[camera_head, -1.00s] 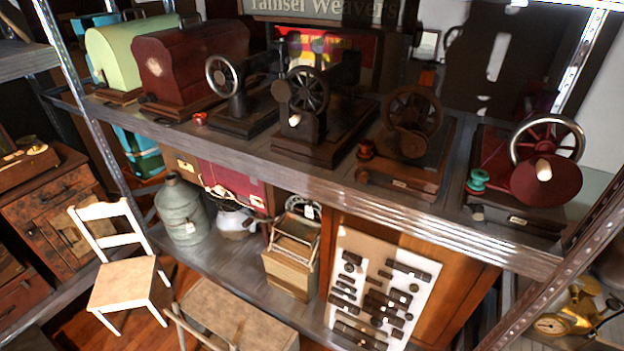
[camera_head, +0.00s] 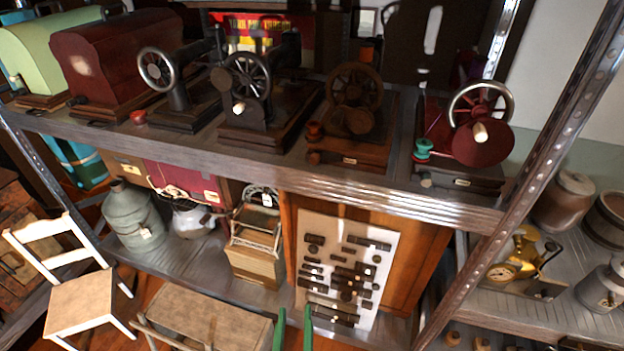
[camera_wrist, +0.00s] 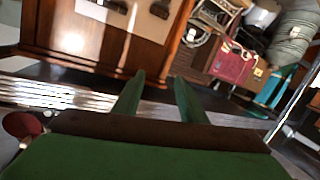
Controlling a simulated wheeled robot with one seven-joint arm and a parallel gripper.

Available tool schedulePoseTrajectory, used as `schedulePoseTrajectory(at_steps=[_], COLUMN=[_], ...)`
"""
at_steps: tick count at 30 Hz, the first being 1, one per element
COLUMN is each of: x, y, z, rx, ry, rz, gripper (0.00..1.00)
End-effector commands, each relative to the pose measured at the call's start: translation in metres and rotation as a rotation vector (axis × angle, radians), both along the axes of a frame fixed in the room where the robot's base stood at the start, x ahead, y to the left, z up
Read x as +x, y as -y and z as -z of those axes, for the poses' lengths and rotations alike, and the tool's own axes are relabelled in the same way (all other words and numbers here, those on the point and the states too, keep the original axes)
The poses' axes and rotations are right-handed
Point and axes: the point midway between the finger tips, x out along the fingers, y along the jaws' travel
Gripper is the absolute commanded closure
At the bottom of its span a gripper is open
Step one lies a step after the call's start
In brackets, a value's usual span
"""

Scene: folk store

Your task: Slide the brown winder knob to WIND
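A brown winder machine (camera_head: 354,118) with a wheel and wooden base stands on the upper shelf, second from the right. A small brown spool-like knob (camera_head: 315,130) sits at its left side, with another rounded brown part (camera_head: 314,157) below it. A small pale label (camera_head: 349,160) is on the base front; I cannot read it or tell which part slides. My gripper (camera_head: 294,310) shows at the bottom edge as two green fingers, apart and empty, well below and in front of the machine. It also shows open in the wrist view (camera_wrist: 160,76), where the knob is not visible.
A red winder (camera_head: 482,140) with a green spool stands to the right, a black machine (camera_head: 250,100) to the left. The shelf's metal front edge (camera_head: 400,208) and a slanted upright (camera_head: 530,160) bound the space. A wooden cabinet (camera_head: 404,270) stands below.

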Motion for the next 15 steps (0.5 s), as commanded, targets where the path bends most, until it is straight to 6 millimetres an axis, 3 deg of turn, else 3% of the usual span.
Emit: schedulePoseTrajectory(at_steps=[1,6,15], x=[0.016,0.060,0.117], y=[-0.002,-0.004,-0.002], z=[-0.014,-0.053,-0.141], rx=[-0.009,-0.041,-0.062], ry=[0.018,0.045,0.101], rz=[0.006,0.048,0.152], gripper=[0.62,0.62,0.62])
